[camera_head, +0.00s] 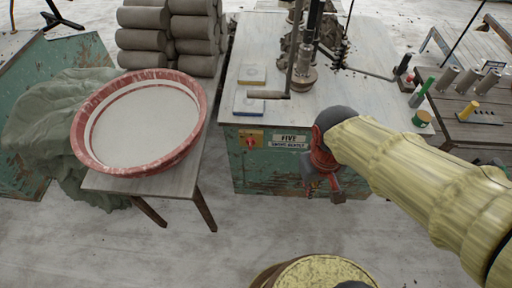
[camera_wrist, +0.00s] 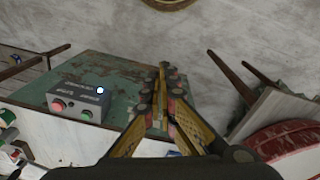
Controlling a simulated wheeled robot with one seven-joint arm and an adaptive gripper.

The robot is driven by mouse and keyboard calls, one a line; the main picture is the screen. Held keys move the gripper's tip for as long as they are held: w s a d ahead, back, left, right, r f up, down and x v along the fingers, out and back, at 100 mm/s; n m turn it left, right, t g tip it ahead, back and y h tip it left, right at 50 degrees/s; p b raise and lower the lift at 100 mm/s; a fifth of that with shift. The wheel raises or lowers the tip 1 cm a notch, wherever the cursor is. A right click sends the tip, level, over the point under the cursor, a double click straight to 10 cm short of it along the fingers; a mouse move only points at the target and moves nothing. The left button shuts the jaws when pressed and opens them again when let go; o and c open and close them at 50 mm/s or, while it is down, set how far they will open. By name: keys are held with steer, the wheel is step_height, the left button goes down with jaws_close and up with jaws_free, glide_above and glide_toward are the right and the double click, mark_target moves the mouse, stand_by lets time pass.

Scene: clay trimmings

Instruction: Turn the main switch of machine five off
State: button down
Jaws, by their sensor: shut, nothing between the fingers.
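Machine five is a worn green cabinet (camera_head: 270,173) with a pale top, labelled by a FIVE sign (camera_head: 289,139). Its main switch (camera_head: 251,141) is a red knob on a yellow plate, left of the sign. I cannot tell the knob's exact setting. My gripper (camera_head: 336,192) is shut and empty, hanging at the right part of the cabinet's front, right of the sign and apart from the switch. In the wrist view its closed fingers (camera_wrist: 162,78) stand before the green panel (camera_wrist: 125,72); I cannot make out the switch there.
A grey button box (camera_wrist: 79,104) with red, green and lit buttons is on the panel. A red-rimmed basin (camera_head: 86,153) sits on a small table left of the machine. A side table (camera_head: 456,104) with cylinders stands right. Floor before the cabinet is clear around (camera_head: 220,235).

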steer(key=w+f+n+t+h+p, duration=0.1)
steer(key=w+f+n+h, duration=0.25)
steer(key=f+n, duration=0.55)
steer(key=w+f+n+t+h+p, duration=0.25)
steer(key=f+n+h, duration=0.25)
steer(key=f+n, duration=0.3)
steer(key=w+f+n+t+h+p, duration=0.1)
steer(key=w+f+n+h, duration=0.35)
steer(key=f+n, duration=0.45)
steer(key=w+a+f+n+t+y, duration=0.2)
steer(key=w+a+f+n+t, duration=0.4)
steer(key=n, duration=0.5)
steer(key=w+a+n+t+y, duration=0.5)
steer(key=w+a+n, duration=0.1)
steer(key=a+n, duration=0.3)
steer(key=shift+a+r+n+t, duration=0.3)
steer(key=shift+a+r+t, duration=0.05)
steer(key=shift+a+r, duration=0.1)
steer(key=shift+w+d, duration=0.1)
steer(key=shift+w, duration=0.05)
